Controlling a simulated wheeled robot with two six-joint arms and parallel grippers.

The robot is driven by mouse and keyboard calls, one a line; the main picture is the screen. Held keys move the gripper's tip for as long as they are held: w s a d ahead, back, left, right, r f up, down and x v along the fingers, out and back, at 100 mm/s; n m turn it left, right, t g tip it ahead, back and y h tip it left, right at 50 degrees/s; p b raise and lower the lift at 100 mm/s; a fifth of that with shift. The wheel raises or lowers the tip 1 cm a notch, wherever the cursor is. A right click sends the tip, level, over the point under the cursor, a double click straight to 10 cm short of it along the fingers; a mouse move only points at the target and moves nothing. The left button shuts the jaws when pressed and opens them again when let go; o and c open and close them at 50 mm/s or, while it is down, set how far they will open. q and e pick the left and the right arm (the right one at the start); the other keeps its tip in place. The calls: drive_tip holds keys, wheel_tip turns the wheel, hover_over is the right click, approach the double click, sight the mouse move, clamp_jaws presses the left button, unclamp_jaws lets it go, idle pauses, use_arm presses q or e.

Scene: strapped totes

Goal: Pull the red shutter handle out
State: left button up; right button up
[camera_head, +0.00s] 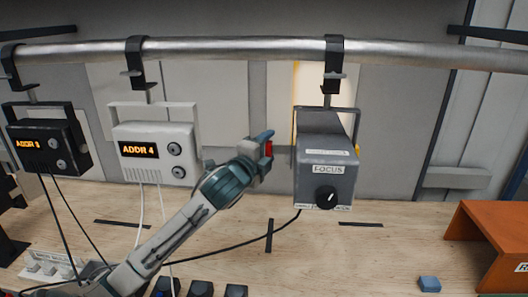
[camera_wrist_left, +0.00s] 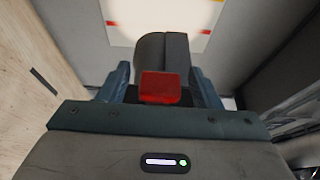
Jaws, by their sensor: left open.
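The red shutter handle (camera_head: 268,148) shows as a small red patch at the left of the grey FOCUS lamp (camera_head: 325,170), which hangs from the pipe. In the left wrist view the handle (camera_wrist_left: 160,88) is a red block in front of a dark grey body. My left gripper (camera_head: 265,143) is beside the lamp. In the left wrist view its fingers (camera_wrist_left: 160,75) are open, one on each side of the handle, with visible gaps. The handle's far side is hidden. My right gripper is not in view.
A white ADDR 4 unit (camera_head: 155,150) and a black ADDR 3 unit (camera_head: 45,148) hang from the metal pipe (camera_head: 230,50) at the left. Cables trail down to the wooden table (camera_head: 380,260). An orange box (camera_head: 490,240) and a blue block (camera_head: 429,284) are at the right.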

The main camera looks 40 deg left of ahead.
use_arm(q)
drive_tip(key=shift+s+d+f+b, duration=0.1)
drive_tip(key=shift+s+d+b, duration=0.05)
drive_tip(key=shift+s+b, duration=0.3)
drive_tip(key=s+d+p, duration=0.1)
drive_tip(key=s+p, duration=0.3)
drive_tip(key=s, duration=0.5)
drive_tip(key=shift+s+d, duration=0.15)
drive_tip(key=shift+s, duration=0.25)
idle(0.5)
